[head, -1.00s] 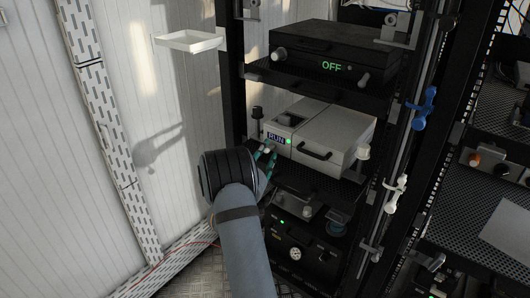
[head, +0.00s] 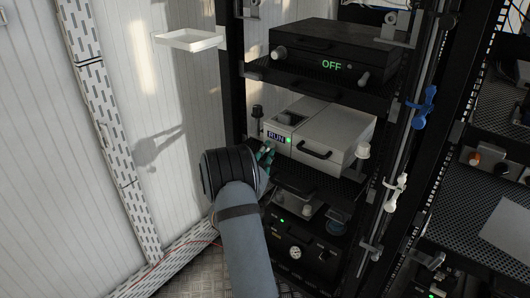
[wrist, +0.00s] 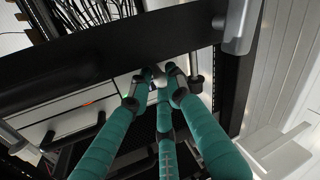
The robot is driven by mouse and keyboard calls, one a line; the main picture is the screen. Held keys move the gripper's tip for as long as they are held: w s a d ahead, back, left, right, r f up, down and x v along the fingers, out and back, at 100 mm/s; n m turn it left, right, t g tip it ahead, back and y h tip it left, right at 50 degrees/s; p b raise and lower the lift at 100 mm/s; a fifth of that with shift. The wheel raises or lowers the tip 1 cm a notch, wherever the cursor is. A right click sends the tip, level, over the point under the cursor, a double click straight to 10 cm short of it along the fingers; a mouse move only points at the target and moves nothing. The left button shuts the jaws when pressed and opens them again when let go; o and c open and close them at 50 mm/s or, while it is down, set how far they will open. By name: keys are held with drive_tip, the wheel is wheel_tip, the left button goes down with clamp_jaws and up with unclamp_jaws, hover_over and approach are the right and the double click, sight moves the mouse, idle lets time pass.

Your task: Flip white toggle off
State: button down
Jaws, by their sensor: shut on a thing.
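The white analyser (head: 318,137) sits on the middle rack shelf. Its front has a small display reading RUN (head: 276,136) and a green light beside it. My gripper (head: 267,154) is at the lower left of this front, just below the display. In the wrist view its teal fingers (wrist: 155,84) come together around a small white toggle (wrist: 159,71). The fingers hide most of the toggle, so its tilt cannot be told. In the head view the toggle is hidden behind the fingers.
A black unit reading OFF (head: 318,52) stands on the shelf above. A black handle (head: 314,153) sticks out right of my gripper. A lower unit with a gauge (head: 295,252) is below. A white tray (head: 188,41) is on the left wall.

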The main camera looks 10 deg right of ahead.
drive_tip(key=shift+a, duration=0.1)
drive_tip(key=shift+f+b, duration=0.3)
drive_tip(key=shift+b, duration=0.65)
drive_tip(key=b, duration=0.2)
drive_tip(key=t+b, duration=0.1)
drive_tip(key=b, duration=0.1)
drive_tip(key=shift+a+f+h, duration=0.1)
drive_tip(key=shift+f+h, duration=0.15)
drive_tip(key=shift+h, duration=0.05)
drive_tip(key=shift+r+n, duration=0.3)
drive_tip(key=shift+r, duration=0.05)
drive_tip(key=c, duration=1.8)
unclamp_jaws()
drive_tip(key=shift+o, duration=0.7)
drive_tip(key=shift+f, duration=0.1)
drive_tip(key=v, duration=0.7)
drive_tip(key=shift+s+a, duration=0.15)
drive_tip(key=shift+s, duration=0.3)
